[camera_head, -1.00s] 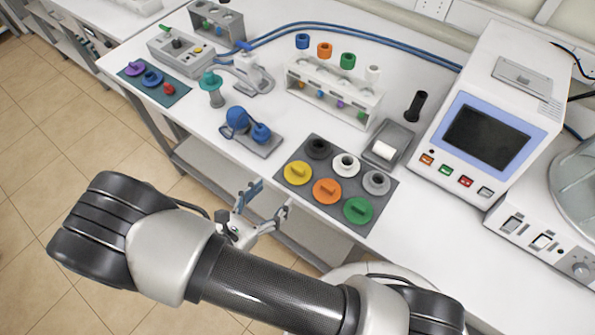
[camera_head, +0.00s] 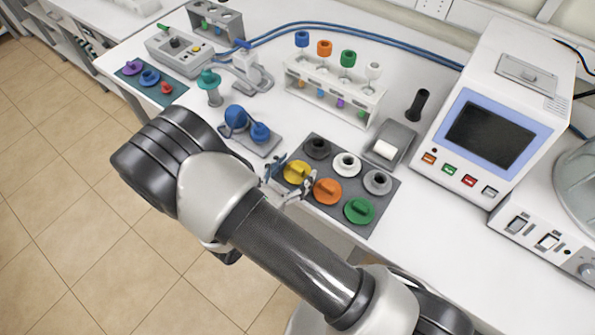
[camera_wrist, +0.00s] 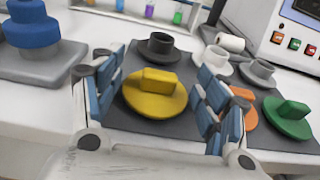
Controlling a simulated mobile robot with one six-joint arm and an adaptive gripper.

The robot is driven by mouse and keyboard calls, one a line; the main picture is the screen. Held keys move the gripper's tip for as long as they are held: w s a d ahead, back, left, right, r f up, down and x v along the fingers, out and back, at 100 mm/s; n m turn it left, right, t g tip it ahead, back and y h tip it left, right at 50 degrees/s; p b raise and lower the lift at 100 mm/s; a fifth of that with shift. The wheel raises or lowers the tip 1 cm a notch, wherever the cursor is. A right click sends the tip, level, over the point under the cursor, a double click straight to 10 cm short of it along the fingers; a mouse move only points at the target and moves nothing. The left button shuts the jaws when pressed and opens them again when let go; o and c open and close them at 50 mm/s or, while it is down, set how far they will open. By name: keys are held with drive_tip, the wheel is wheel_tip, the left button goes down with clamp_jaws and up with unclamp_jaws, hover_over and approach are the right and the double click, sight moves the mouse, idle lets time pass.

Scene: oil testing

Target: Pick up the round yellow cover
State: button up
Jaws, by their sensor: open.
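The round yellow cover (camera_head: 297,172) lies on the dark grey mat (camera_head: 386,217) at the mat's left front corner. It is a flat disc with a raised block handle on top. In the wrist view the yellow cover (camera_wrist: 156,94) shows between the blue pads of my open gripper (camera_wrist: 163,98). One finger is on each side of it, and the gripper holds nothing. In the head view my gripper (camera_head: 287,180) is at the mat's left front edge, close to the yellow cover. Whether the pads touch the cover cannot be told.
An orange cover (camera_head: 327,191) and a green cover (camera_head: 359,211) share the front row. Black (camera_head: 317,148), white (camera_head: 346,164) and grey (camera_head: 377,182) ring-shaped pieces lie behind. A blue device (camera_head: 247,125) stands left of the mat.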

drive_tip(key=shift+c, duration=0.4)
drive_tip(key=c, duration=0.6)
drive_tip(key=shift+r, duration=0.1)
